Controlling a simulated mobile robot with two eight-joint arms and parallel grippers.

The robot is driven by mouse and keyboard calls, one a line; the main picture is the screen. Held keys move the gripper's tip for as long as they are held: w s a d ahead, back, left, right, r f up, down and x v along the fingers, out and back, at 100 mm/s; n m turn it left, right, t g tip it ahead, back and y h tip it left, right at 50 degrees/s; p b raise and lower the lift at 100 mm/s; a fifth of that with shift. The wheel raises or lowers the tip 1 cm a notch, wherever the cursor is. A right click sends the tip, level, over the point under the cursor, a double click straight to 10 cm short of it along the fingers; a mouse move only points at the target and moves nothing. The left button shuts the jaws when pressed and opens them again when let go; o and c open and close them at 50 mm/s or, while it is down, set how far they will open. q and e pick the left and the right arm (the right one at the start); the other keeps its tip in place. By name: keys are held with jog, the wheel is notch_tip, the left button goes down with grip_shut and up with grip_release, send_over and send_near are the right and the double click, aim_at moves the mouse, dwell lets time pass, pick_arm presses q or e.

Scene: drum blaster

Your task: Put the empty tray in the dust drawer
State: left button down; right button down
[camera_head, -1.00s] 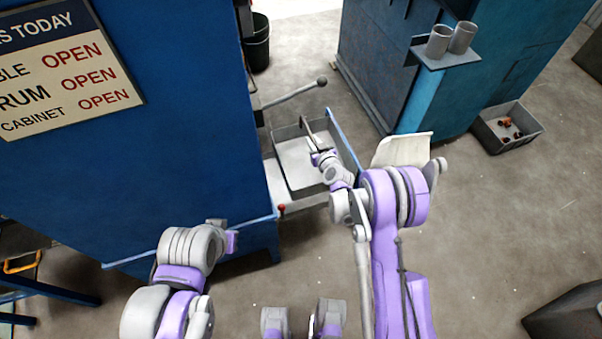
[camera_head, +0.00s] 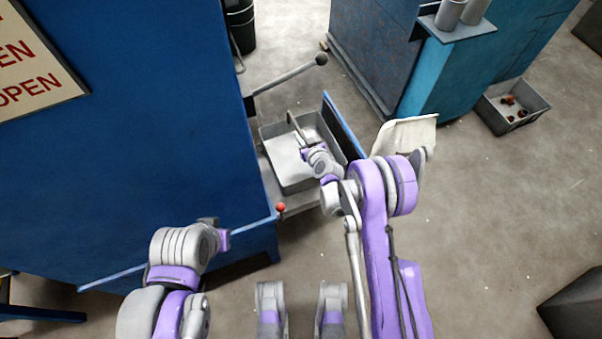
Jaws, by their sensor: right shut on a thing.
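The grey tray (camera_head: 288,172) shows no contents. It sits in or just over the open dust drawer (camera_head: 303,207), which sticks out of the blue cabinet; I cannot tell whether it rests on the drawer floor. The drawer's blue front panel (camera_head: 343,124) is at its right end. My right gripper (camera_head: 305,151) is shut on the tray at its upright grey handle (camera_head: 296,127), and my wrist hides part of the tray. My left gripper (camera_head: 222,238) is away from the tray, in front of the blue cabinet; its fingers are too unclear to read.
A lever (camera_head: 290,75) juts from the blue cabinet (camera_head: 150,130) above the drawer. A red knob (camera_head: 281,207) is at the drawer's near side. A teal cabinet (camera_head: 440,85) stands behind, with a grey bin (camera_head: 512,106) beside it. A pale scoop-like sheet (camera_head: 405,134) is behind my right arm.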

notch_tip(320, 180, down, 10)
jog(key=shift+f+b, duration=0.25)
jog(key=shift+b, duration=0.55)
jog(key=c, duration=1.3)
grip_release()
jog(key=shift+f, duration=0.1)
jog(key=o, duration=0.5)
jog(key=shift+c, duration=0.2)
